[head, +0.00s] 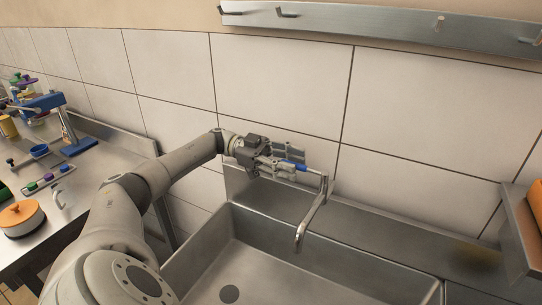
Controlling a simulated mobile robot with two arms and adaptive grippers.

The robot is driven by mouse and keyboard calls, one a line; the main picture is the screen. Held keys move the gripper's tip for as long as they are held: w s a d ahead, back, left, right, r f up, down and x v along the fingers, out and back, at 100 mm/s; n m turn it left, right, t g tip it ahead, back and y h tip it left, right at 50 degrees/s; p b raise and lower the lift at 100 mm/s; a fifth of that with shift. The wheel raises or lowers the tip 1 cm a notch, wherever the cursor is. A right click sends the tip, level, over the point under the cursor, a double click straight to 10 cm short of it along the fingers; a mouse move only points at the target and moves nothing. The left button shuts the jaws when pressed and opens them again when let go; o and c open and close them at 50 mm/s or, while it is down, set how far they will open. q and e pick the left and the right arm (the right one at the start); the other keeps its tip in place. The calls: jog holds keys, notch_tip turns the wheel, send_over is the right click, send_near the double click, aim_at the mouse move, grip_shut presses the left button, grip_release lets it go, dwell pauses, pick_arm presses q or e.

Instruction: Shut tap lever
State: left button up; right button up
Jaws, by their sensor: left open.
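The tap (315,214) stands on the back ledge of a steel sink (205,250), its spout hanging over the basin. Its blue lever (294,165) sticks out to the left from the top of the tap. My left gripper (290,163) is open at the lever, with its fingers pointing right and the blue lever showing between or just beside them. Whether the fingers touch the lever cannot be told. No water shows at the spout. My right gripper is out of view.
A steel table (85,200) at the left holds an orange-lidded pot (20,218), a blue stand (72,135) and small items. A hook rail (380,25) is on the tiled wall. A shelf with an orange object (536,205) is at the right edge. The basin looks empty.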

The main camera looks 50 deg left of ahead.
pick_arm(q)
jog(key=v, duration=0.7)
jog(key=shift+a, duration=0.2)
jog(key=shift+s+r, duration=0.1)
jog(key=shift+s, duration=0.1)
dwell(0.3)
